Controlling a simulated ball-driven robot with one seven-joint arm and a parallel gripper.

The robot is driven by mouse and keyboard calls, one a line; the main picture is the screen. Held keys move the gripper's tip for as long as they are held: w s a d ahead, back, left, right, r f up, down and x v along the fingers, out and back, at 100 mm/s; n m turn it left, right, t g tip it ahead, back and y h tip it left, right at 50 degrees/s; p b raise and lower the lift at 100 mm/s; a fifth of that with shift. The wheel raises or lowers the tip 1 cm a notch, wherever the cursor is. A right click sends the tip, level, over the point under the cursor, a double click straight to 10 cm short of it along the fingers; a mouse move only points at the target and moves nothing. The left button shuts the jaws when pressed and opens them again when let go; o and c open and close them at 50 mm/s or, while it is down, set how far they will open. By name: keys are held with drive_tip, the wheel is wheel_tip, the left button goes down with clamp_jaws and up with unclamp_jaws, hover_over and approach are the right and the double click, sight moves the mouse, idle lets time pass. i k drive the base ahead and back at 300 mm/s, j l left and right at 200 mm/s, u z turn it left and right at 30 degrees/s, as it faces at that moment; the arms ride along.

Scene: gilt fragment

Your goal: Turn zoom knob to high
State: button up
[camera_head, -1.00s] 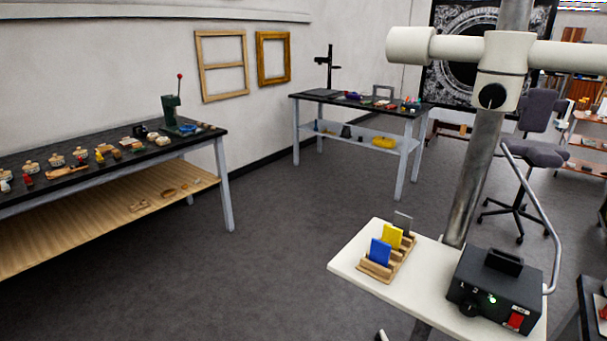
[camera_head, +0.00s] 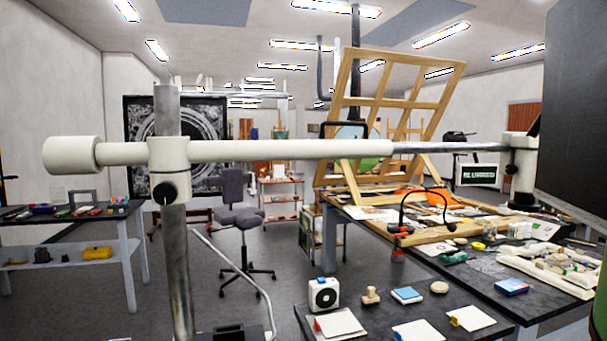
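No knob that I can tell to be the zoom knob shows. A stand with a grey post (camera_head: 180,262) holds a long white horizontal boom (camera_head: 290,151). A black round knob (camera_head: 164,193) sits on the boom's white clamp (camera_head: 169,160); I cannot tell what it sets. At the boom's far right end is a white fitting (camera_head: 519,160) with a dark part partly cut off by a large dark panel. No setting marks are readable. My gripper is not in view.
A dark table (camera_head: 385,318) with pads and small objects stands at front right. A cluttered table (camera_head: 470,262) with a wooden easel frame (camera_head: 440,95) is behind it. A dark panel (camera_head: 575,120) fills the right edge. An office chair (camera_head: 240,218) stands on open grey floor.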

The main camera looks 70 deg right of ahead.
sight(511, 169)
drive_tip(key=z, duration=2.8)
